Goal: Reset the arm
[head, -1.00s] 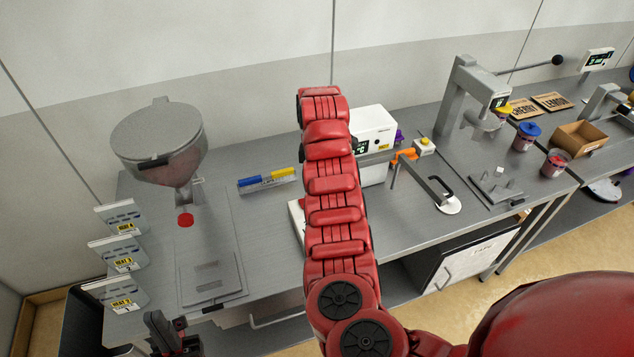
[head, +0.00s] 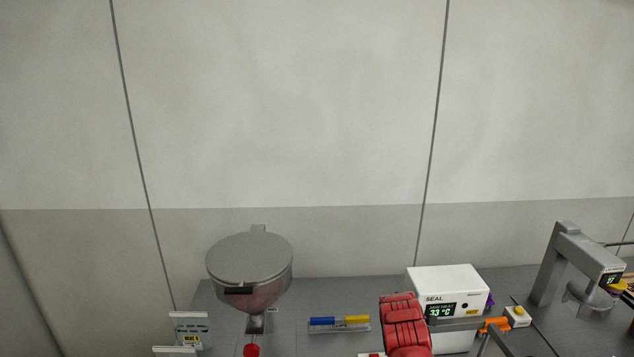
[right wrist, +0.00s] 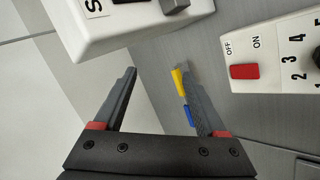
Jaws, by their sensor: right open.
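My right arm (head: 405,325) shows as red links at the bottom of the head view, in front of the bench; its gripper is hidden there. In the right wrist view my right gripper (right wrist: 157,70) is open, with nothing held between its two dark fingers. Its fingers point between a white box (right wrist: 130,30) at upper left and a white panel with a red OFF/ON switch (right wrist: 244,71) at right. My left gripper is not in view.
The white SEAL machine (head: 448,285) stands close right of my arm, with an orange part (head: 494,325) beside it. A grey hopper (head: 250,272) stands at left. A blue and yellow bar (head: 340,324) lies between. A grey press (head: 560,265) is at right. The wall above is clear.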

